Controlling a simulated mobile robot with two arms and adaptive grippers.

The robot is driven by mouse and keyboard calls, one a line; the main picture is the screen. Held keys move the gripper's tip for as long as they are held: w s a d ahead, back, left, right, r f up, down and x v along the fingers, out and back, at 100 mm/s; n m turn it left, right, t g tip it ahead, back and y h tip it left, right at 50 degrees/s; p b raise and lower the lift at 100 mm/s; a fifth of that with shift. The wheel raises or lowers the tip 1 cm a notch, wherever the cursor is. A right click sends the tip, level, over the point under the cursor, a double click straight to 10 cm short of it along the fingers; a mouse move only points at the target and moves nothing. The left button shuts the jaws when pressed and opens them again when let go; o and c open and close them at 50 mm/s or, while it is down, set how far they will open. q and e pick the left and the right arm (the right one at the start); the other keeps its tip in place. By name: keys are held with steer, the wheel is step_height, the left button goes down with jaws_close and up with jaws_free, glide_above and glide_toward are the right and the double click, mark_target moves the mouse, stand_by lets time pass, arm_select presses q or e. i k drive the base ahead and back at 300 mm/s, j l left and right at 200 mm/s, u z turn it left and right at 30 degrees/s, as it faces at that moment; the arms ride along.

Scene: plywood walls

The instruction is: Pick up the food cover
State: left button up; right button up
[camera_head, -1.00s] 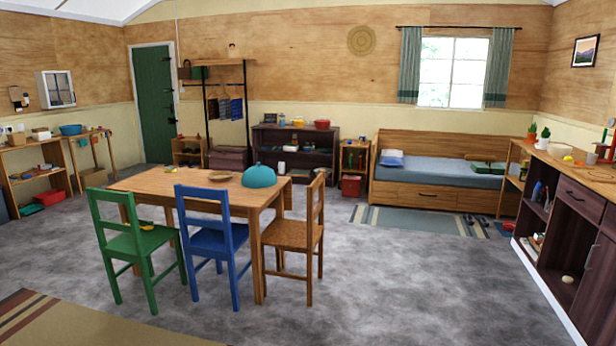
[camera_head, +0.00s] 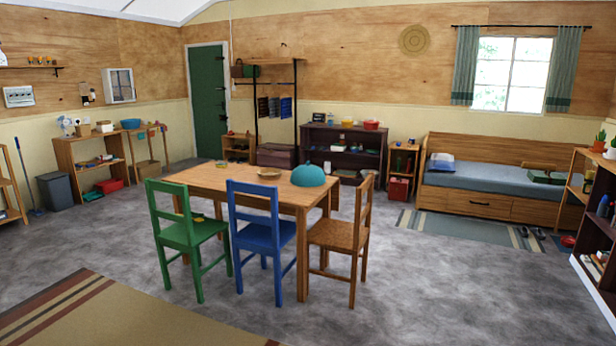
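The food cover (camera_head: 308,176) is a teal dome with a small knob on top. It sits on the right part of the wooden table (camera_head: 222,182), near the far edge. A round tan dish (camera_head: 268,173) lies to its left on the same table. What is under the cover is hidden. Neither of my grippers shows in the head view.
A striped rug (camera_head: 130,315) lies at the front left. The grey floor is clear at the front right. A bed (camera_head: 490,190) stands at the back right.

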mark_target(307, 176)
steer(key=i+l+z, duration=0.4)
steer(key=i, duration=0.65)
steer(key=i+z, duration=0.4)
steer(key=i, duration=0.7)
steer(key=i+z, duration=0.15)
steer(key=i, duration=0.85)
steer(key=i+j+z, duration=0.1)
steer(key=i, duration=0.9)
steer(key=i+u, duration=0.1)
steer(key=i, duration=0.9)
steer(key=i+l+u, duration=0.15)
steer(key=i, duration=0.8)
steer(key=i+j+u, duration=0.1)
steer(key=i+u, duration=0.25)
steer(key=i+l+u, duration=0.1)
steer(key=i+u, duration=0.25)
steer(key=i, duration=0.25)
steer(key=i+l+u, duration=0.15)
steer(key=i+u, duration=0.2)
steer(key=i+l+u, duration=0.4)
steer(key=i, duration=0.15)
